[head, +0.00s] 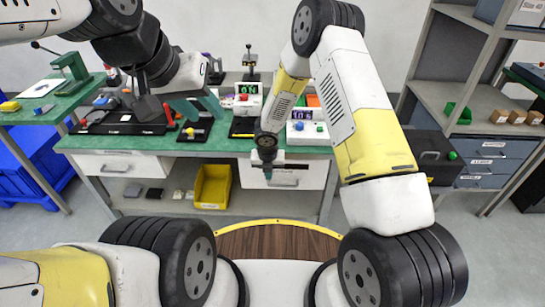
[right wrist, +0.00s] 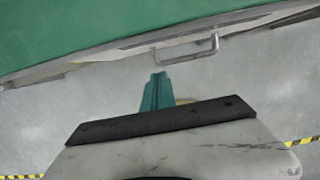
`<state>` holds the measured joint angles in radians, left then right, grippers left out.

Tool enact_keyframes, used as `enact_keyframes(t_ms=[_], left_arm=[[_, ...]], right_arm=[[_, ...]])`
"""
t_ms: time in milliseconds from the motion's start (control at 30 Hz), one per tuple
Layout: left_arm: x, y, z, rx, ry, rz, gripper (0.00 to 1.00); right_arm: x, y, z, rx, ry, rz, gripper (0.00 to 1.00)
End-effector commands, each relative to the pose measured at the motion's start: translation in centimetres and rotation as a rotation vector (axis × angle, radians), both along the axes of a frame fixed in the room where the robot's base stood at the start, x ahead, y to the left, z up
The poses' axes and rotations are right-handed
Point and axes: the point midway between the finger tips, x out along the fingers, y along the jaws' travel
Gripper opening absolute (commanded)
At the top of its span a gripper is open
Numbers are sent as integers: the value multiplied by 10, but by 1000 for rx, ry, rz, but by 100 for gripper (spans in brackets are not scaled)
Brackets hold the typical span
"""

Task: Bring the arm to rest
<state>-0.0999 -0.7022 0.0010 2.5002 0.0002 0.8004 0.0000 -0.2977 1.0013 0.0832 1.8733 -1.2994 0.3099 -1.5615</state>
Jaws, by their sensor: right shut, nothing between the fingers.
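My right arm comes in from the right in the head view and bends down in front of the green-topped workbench (head: 225,143). My right gripper (head: 267,172) hangs at the bench's front edge, before the white drawer. In the right wrist view its teal fingers (right wrist: 155,90) are together and empty, with grey floor behind them and the green bench top above. My left gripper (head: 198,106) is at the upper left in the head view, over the bench. Its teal fingers look spread apart, with nothing seen between them.
Test devices with green (head: 247,97) and purple displays stand on the bench. A black tray (head: 120,125) lies at its left. A yellow bin (head: 212,187) sits on the lower shelf. A grey shelf rack (head: 470,100) stands right. A drawer handle (right wrist: 187,52) is near my right fingers.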

Motion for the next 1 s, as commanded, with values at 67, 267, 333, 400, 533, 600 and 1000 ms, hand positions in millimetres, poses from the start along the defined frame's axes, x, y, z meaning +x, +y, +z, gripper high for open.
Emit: enact_keyframes(t_ms=[67,267,333,400,533,600,1000], left_arm=[[1,0,-1,0,2,1,36],[0,0,0,0,1,1,36],[0,0,0,0,2,1,36],[0,0,0,0,2,1,36],[0,0,0,0,2,1,36],[0,0,0,0,2,1,36],[0,0,0,0,2,1,36]], right_arm=[[-4,0,12,1,0,1,0],[-13,0,46,1,2,0,0],[-16,0,57,0,2,0,0],[-19,0,66,1,3,1,0],[-22,0,76,-1,4,2,0],[-23,0,79,-1,5,3,0],[-18,-57,178,89,-80,-499,0]])
